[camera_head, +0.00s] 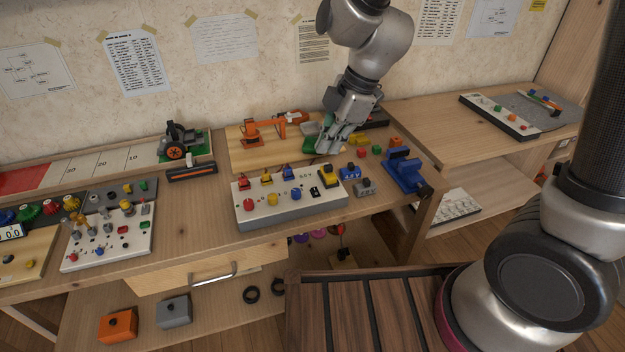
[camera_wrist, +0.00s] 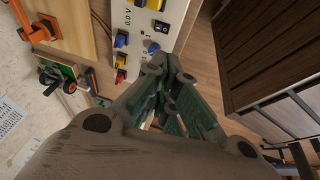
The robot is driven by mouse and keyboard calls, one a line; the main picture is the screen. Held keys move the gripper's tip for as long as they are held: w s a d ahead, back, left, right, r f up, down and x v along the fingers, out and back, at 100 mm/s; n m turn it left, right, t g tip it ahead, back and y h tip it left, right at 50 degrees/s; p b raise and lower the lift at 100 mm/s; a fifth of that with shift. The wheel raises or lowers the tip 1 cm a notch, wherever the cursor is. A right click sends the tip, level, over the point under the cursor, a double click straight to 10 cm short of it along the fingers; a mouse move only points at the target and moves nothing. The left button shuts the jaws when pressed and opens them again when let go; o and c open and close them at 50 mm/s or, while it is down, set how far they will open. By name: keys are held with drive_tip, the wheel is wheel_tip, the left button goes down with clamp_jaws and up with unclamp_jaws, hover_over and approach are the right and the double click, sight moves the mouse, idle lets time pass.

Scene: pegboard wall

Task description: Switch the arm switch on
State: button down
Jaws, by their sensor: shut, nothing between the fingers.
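A white control panel (camera_head: 285,212) lies on the workbench, with coloured levers, round knobs and a black rocker switch (camera_head: 314,191). A larger yellow switch (camera_head: 327,175) sits at its right end. No readable label tells me which is the arm switch. My gripper (camera_head: 326,146) is behind and above the panel's right end, apart from it, pointing down. In the wrist view my gripper (camera_wrist: 170,85) is shut and empty. There the panel (camera_wrist: 139,68) runs along the top, with the rocker switch (camera_wrist: 162,27) and part of the yellow switch (camera_wrist: 155,5).
A blue vise (camera_head: 404,172) and small coloured blocks (camera_head: 376,149) stand right of the panel. An orange device (camera_head: 265,130) on a wooden board is behind it. Another switch panel (camera_head: 105,238) is at the left. A wooden slatted surface (camera_head: 345,310) is in front.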

approach(315, 191)
drive_tip(key=a+f, duration=0.3)
drive_tip(key=f, duration=0.1)
drive_tip(key=shift+a+f, duration=0.3)
drive_tip(key=shift+a, duration=0.1)
drive_tip(key=shift+w+a+f, duration=0.1)
drive_tip(key=shift+w+f, duration=0.2)
drive_tip(key=shift+f, duration=0.25)
